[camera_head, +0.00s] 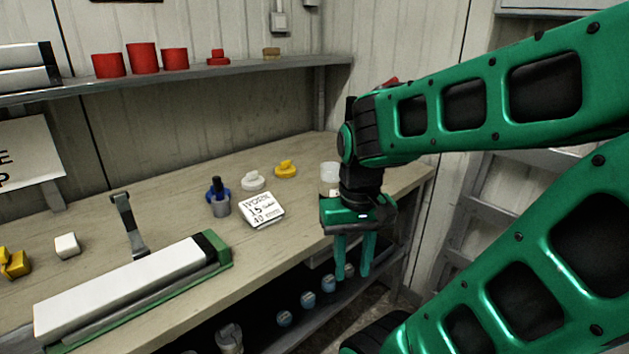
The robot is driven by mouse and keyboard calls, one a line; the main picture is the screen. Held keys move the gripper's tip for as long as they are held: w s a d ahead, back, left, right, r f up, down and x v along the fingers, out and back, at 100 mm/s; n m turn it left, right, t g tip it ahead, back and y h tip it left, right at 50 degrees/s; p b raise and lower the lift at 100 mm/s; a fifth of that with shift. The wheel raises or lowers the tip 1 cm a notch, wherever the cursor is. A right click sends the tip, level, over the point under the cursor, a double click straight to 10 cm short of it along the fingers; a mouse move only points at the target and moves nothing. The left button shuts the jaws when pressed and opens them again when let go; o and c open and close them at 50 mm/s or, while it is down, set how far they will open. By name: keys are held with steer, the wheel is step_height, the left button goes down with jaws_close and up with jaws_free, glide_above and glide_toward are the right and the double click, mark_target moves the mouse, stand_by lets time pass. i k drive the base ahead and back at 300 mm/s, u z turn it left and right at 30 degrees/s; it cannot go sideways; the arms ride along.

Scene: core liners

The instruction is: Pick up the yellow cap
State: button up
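A yellow cap (286,169) with a raised grip lies on the wooden bench top, toward the back and right of its middle. A white cap (253,181) of similar shape lies just left of it. More yellow pieces (14,263) lie at the bench's far left; I cannot tell whether they are caps. My gripper (354,276) points down at the bench's front right edge, to the right of and nearer than the yellow cap. Its two green fingers are apart with nothing visible between them.
A white labelled block (262,209), a blue cap with a grey cup (220,204) and a clear cup (330,173) stand near the yellow cap. A long white bar in a green tray (218,247) lies along the front. A shelf (203,76) with red items runs above the bench.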

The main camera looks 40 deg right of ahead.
mark_target(286, 170)
steer(key=k, duration=1)
steer(key=z, duration=1.3)
steer(key=i, duration=1.65)
steer(key=u, duration=1.3)
